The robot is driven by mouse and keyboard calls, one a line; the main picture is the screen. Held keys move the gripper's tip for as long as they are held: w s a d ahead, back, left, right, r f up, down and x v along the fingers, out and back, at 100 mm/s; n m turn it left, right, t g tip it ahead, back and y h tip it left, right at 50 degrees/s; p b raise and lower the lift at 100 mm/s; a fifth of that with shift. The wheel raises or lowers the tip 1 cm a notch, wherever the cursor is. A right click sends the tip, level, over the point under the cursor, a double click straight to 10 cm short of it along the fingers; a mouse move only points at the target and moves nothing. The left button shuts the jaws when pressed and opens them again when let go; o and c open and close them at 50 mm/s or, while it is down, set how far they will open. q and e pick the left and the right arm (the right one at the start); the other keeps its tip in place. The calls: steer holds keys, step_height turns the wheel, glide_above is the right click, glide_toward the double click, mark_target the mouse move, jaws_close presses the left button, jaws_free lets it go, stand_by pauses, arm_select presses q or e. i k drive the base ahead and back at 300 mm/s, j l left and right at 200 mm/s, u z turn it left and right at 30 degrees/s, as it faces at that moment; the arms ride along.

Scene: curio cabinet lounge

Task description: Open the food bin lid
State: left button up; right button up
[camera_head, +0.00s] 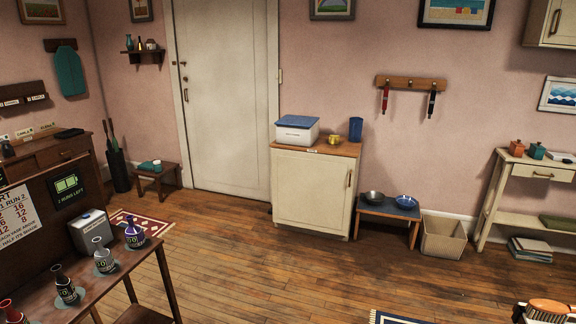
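The food bin (296,135) is a white box with dark lettering on its front, too small to read. It stands on the wooden top of a cream cabinet against the far wall. Its blue lid (298,121) lies flat across the top and looks closed. The inside of the bin is hidden. Neither of my grippers shows in the head view, so I cannot see whether they are open or shut.
A low bench (388,208) with two bowls and a beige crate (442,236) stand to the right. The wooden floor before the cabinet is clear.

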mark_target(290, 120)
steer(key=i+l+z, duration=0.25)
steer(key=i+z, duration=0.15)
steer(key=i, duration=0.4)
steer(key=i+z, duration=0.35)
steer(key=i, duration=0.5)
steer(key=i+u, duration=0.15)
steer(key=i, duration=0.4)
steer(key=i+l+u, duration=0.2)
steer(key=i, duration=0.35)
steer(key=i+u, duration=0.15)
steer(key=i, duration=0.35)
